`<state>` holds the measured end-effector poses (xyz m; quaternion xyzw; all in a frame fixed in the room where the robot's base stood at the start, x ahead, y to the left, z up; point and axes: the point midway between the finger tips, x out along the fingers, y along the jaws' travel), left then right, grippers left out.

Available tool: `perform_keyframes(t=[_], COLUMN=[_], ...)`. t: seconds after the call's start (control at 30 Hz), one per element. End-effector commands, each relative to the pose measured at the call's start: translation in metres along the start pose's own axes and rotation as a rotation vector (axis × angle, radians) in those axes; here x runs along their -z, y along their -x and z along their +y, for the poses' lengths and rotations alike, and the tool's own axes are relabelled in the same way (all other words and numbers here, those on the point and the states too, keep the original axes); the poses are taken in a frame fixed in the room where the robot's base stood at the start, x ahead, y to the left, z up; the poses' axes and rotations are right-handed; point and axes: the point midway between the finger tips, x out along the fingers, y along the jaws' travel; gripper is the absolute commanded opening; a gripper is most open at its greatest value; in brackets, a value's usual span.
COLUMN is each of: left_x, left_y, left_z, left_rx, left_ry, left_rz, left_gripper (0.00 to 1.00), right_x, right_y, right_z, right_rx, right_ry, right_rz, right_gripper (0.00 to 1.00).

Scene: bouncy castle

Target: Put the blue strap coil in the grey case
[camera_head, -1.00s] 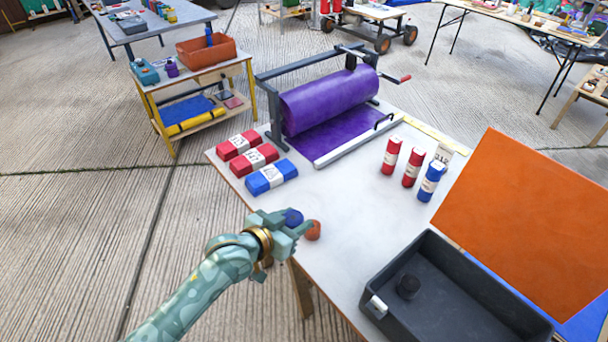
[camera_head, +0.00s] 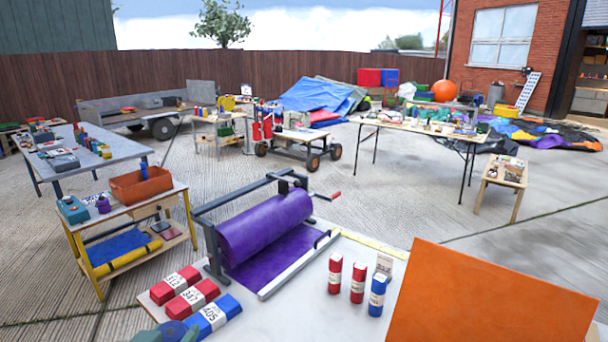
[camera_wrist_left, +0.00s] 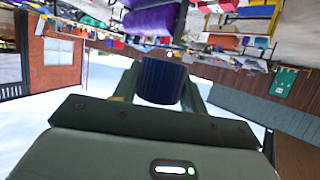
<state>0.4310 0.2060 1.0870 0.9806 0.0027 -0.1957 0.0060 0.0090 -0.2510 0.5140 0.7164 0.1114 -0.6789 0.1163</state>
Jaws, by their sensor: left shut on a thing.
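The blue strap coil (camera_wrist_left: 160,80) is between the two fingers of my left gripper (camera_wrist_left: 158,92) in the left wrist view, and the gripper is shut on it. In the head view the coil (camera_head: 172,328) and the fingertips of the left gripper (camera_head: 174,334) show at the bottom edge, in front of the blue packet. The rest of that gripper is cut off there. The grey case is out of the head view now. My right gripper is not in view.
On the white worktable (camera_head: 283,318) stand a purple roll (camera_head: 265,225) in a frame, red packets (camera_head: 192,297), a blue packet (camera_head: 213,318), red cylinders (camera_head: 335,274) and a blue cylinder (camera_head: 377,295). A large orange panel (camera_head: 490,295) rises at the right.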

Motion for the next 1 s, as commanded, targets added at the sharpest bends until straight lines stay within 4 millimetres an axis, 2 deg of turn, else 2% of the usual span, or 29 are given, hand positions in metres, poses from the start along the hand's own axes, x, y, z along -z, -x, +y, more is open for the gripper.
perform_keyframes(t=[0.43,0.57,0.67,0.77,1.0], left_x=[0.000,0.001,0.003,0.005,0.012], left_y=[0.000,0.000,0.000,0.001,0.003], left_z=[0.001,0.008,0.025,0.051,0.129], left_rx=[-0.004,-0.044,-0.137,-0.285,-0.712], left_ry=[-0.003,-0.021,-0.062,-0.127,-0.312], left_rz=[0.001,0.001,0.002,0.001,-0.006], left_gripper=[0.19,0.19,0.19,0.19,0.19], right_x=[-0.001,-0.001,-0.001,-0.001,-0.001], right_y=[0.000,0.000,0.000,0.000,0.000], right_z=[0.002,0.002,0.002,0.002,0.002], right_rx=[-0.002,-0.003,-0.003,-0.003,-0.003], right_ry=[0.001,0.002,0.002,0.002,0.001], right_rz=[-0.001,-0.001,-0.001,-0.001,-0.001], right_gripper=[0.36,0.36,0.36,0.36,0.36])
